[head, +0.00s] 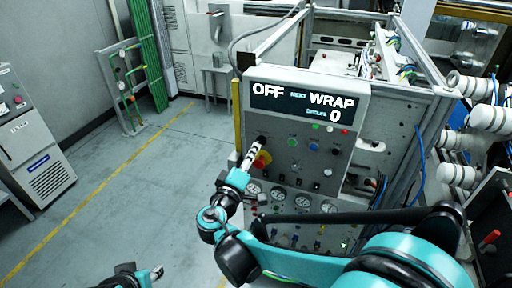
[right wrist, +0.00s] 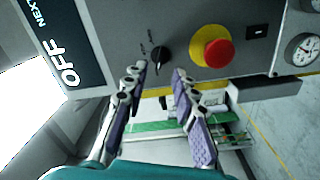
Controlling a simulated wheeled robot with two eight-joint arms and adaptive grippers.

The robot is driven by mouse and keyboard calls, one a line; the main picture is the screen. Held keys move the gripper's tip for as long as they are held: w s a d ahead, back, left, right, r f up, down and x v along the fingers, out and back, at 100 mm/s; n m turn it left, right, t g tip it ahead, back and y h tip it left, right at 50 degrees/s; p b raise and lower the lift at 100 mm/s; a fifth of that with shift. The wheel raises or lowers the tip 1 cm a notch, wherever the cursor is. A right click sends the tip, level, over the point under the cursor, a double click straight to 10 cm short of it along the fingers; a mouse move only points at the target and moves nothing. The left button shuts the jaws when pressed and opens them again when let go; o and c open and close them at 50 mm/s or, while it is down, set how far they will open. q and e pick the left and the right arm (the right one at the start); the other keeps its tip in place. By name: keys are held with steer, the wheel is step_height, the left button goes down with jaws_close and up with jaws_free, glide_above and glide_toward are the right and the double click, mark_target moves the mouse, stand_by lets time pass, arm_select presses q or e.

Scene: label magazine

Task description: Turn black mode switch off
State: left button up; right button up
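The black mode switch (right wrist: 162,58) is a round knob on the grey panel, with small labels beside it. In the right wrist view it lies just beyond and between the two fingertips of my right gripper (right wrist: 160,72). The fingers are apart, and I see no clear contact with the knob. In the head view my right gripper (head: 257,145) reaches to the upper left of the control panel (head: 325,160) and mostly hides the switch. My left gripper (head: 157,272) is low in the head view, away from the panel; its finger state is unclear.
A red emergency stop on a yellow base (right wrist: 217,53) sits right beside the switch. The display (head: 303,102) reads "OFF", "WRAP" and "0". Several buttons and gauges (head: 277,194) lie lower on the panel. The floor (head: 120,210) to the left is clear.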

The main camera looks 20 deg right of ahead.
steer(key=v, duration=0.7)
steer(key=shift+s, duration=0.1)
steer(key=s+d+f+m+g+y+b, duration=0.1)
steer(key=s+d+f+g+y+b, duration=0.15)
steer(key=d+f, duration=0.35)
steer(key=s+d+f+m+g+y+b, duration=0.1)
steer(key=s+d+f+m+g+b, duration=0.1)
steer(key=s+d+f+g, duration=0.35)
arm_select(q)
step_height(320, 180, down, 8)
steer(key=b, duration=0.3)
steer(key=shift+b, duration=0.35)
arm_select(e)
steer(key=s+a+f+m+y, duration=0.3)
steer(key=s+f+y, duration=0.3)
steer(key=f, duration=0.3)
steer(key=shift+s+a+f+m, duration=0.4)
steer(key=shift+s+a, duration=0.15)
steer(key=shift+s, duration=0.35)
arm_select(q)
steer(key=shift+o, duration=0.3)
steer(key=shift+f, duration=0.1)
arm_select(e)
steer(key=shift+y, duration=0.25)
